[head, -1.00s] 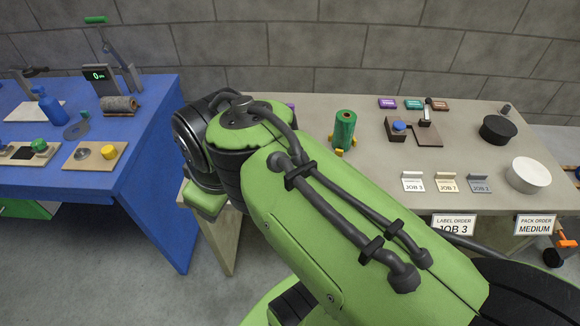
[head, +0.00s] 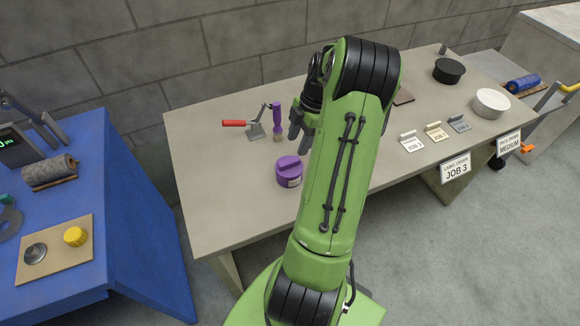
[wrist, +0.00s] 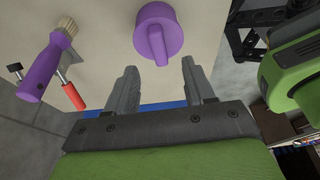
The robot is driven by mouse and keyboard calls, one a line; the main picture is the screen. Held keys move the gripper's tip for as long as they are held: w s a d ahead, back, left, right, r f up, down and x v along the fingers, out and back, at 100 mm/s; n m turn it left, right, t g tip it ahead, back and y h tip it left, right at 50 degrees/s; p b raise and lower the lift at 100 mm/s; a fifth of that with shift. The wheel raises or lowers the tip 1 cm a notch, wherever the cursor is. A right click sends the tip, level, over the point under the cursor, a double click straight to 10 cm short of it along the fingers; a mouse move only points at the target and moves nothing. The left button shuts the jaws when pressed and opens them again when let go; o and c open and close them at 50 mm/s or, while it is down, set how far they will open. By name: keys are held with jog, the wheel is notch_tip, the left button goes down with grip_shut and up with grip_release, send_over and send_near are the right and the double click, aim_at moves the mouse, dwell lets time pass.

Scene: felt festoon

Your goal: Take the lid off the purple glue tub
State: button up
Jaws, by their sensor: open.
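The purple glue tub (head: 289,179) stands upright on the beige table, left of my arm in the head view. Its purple lid (head: 289,163) is on top of it. In the wrist view the lid (wrist: 158,30) shows from above with a raised grip bar across it, just beyond my fingers. My gripper (wrist: 157,75) is open and empty, its two dark fingers apart to either side of the lid's line. In the head view my gripper (head: 298,128) is partly hidden by my arm, behind and above the tub. The fingers appear clear of the lid.
A purple-handled brush (head: 277,122) and a red-handled tool (head: 241,123) are near the tub on the table. The same brush (wrist: 47,65) is at left in the wrist view. Label holders (head: 434,132) and round tubs (head: 490,103) stand farther right. The table's left end is clear.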

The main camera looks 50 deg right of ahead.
aim_at(289, 160)
jog(key=x, duration=0.3)
jog(key=b+x, duration=0.1)
jog(key=x, duration=0.3)
jog(key=shift+w+a, duration=0.15)
jog(key=shift+w, duration=0.05)
jog(key=shift+r, duration=0.1)
grip_shut()
